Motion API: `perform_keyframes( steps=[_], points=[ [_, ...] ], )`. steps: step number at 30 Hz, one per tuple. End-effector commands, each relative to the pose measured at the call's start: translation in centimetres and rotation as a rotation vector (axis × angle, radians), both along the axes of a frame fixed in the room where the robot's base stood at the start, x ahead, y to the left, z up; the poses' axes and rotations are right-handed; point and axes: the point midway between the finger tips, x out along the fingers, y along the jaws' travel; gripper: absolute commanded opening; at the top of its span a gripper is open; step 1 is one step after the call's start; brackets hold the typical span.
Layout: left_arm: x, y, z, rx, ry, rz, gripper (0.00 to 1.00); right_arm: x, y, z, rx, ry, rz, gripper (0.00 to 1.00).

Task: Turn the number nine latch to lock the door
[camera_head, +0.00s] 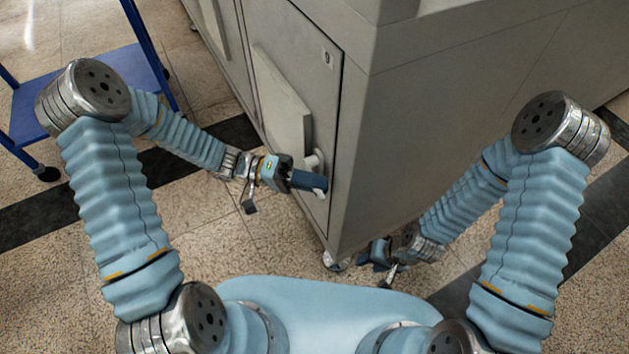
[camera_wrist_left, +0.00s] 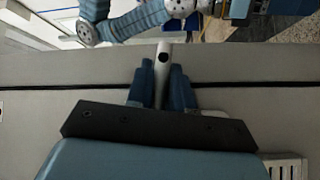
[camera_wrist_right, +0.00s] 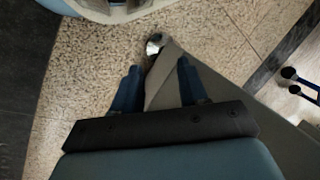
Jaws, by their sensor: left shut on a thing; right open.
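The number nine door (camera_head: 285,50) is a grey cabinet door with a small "9" label (camera_head: 327,58) near its upper corner. Its latch (camera_head: 314,160) is a pale lever on a round boss, low on the door near the cabinet corner. My left gripper (camera_head: 312,181) is shut on the latch lever. In the left wrist view the lever (camera_wrist_left: 163,62) stands between the two blue fingers, its end showing past them. The fingers hide part of the lever. My right gripper (camera_head: 375,257) is open and empty, low beside the cabinet's other face; it also shows in the right wrist view (camera_wrist_right: 158,88).
The grey cabinet (camera_head: 440,110) fills the upper middle, on casters (camera_head: 335,262). A raised panel (camera_head: 281,108) is on the door beside the latch. A blue cart (camera_head: 115,75) stands at the upper left. The speckled floor (camera_head: 215,265) in front is clear.

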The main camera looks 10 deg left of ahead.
Motion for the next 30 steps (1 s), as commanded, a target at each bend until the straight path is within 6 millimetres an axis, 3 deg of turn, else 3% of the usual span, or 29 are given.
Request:
perform_keyframes(
  steps=[21, 30],
  points=[
    [0.7, 0.5, -2.5, 0.276, -0.384, 0.001, 0.00, 0.8, -1.9, -6.4, -0.028, -0.015, -0.034, 0.43],
    [0.9, 0.7, -2.6, 0.336, -0.463, 0.000, 0.00, 0.9, -2.2, -7.7, -0.033, -0.016, -0.039, 0.43]
  ],
)
